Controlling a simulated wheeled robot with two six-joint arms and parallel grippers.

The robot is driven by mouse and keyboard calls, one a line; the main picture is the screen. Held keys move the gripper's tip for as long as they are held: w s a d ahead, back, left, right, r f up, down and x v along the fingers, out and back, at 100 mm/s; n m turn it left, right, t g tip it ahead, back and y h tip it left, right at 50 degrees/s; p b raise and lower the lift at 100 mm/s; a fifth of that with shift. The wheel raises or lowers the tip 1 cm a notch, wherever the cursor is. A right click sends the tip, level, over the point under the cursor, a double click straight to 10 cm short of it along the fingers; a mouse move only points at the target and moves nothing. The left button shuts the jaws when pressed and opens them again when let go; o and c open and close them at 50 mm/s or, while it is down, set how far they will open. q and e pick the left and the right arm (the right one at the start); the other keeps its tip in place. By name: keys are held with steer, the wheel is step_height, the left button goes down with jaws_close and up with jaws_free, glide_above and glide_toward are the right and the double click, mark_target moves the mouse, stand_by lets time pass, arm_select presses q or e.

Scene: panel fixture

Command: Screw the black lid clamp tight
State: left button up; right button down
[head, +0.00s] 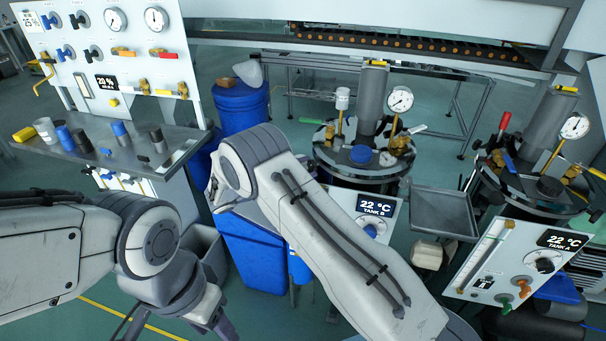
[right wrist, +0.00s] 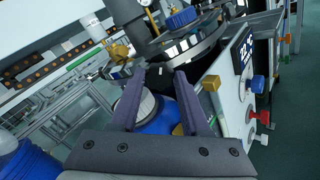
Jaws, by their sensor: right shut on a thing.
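In the right wrist view my right gripper (right wrist: 160,73) reaches toward the near rim of a tank lid (right wrist: 195,42). Its two fingers are shut on the small black lid clamp (right wrist: 158,79), which shows only partly between the fingertips. A blue knob (right wrist: 180,18) stands on the lid. In the head view this is the tank marked TANK B, with its dark round lid (head: 361,176) and blue cap (head: 361,154). My own right arm hides the gripper and the clamp there.
TANK B's control panel (head: 388,234) and a grey tray (head: 443,212) are near the tank. Tank A (head: 540,190) stands at right. Brass fittings and a gauge (head: 400,98) rise from TANK B's lid. A bench (head: 120,160) with several caps is at left.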

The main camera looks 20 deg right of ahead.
steer(key=m+b, duration=0.1)
steer(key=m, duration=0.1)
steer(key=m+b, duration=0.1)
steer(key=b, duration=0.1)
steer(key=m+b, duration=0.1)
steer(key=m, duration=0.1)
steer(key=shift+f+m+b, duration=0.25)
steer(key=shift+m+b, duration=0.05)
steer(key=shift+r+m+b, duration=0.1)
steer(key=shift+m+b, duration=1.75)
steer(key=shift+m, duration=0.15)
steer(key=shift+a, duration=0.1)
steer(key=shift+c, duration=1.9)
jaws_free()
steer(key=shift+s, duration=0.1)
